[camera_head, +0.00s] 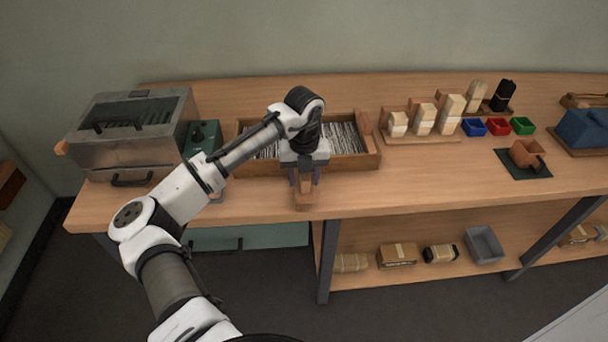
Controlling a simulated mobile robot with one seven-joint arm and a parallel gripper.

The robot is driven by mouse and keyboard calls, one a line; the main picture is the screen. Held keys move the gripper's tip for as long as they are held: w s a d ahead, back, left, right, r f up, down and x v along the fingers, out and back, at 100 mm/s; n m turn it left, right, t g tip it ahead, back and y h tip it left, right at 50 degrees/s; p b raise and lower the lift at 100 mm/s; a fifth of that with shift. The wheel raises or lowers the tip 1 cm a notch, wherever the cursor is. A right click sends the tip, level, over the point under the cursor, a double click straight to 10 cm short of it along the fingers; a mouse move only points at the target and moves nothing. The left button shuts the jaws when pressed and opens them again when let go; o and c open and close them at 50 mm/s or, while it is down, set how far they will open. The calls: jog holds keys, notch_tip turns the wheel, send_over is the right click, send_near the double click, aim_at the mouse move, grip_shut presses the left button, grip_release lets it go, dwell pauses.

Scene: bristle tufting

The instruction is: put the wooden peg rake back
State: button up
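A brown wooden piece (304,199), which looks like the peg rake, is at the bench's front edge, in front of the wooden tray (352,163). My gripper (304,182) points down over it, with one finger on each side of the wood. I cannot tell whether the fingers press on it or whether it rests on the bench. Any pegs are too small or hidden to see. The tray holds many thin pale strips (345,138), partly hidden by my arm. A reddish-brown block (365,123) stands at the tray's right end.
A grey metal box (125,135) and a green device (202,138) stand left of the tray. To the right are stepped wooden blocks (424,119), blue, red and green bins (497,126), and a brown object (526,153) on a dark mat. The front bench between is clear.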

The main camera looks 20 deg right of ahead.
jog(key=shift+f, duration=0.15)
jog(key=o, duration=1.1)
notch_tip(320, 180, up, 12)
jog(key=shift+r+b, duration=0.2)
jog(key=shift+b, duration=0.95)
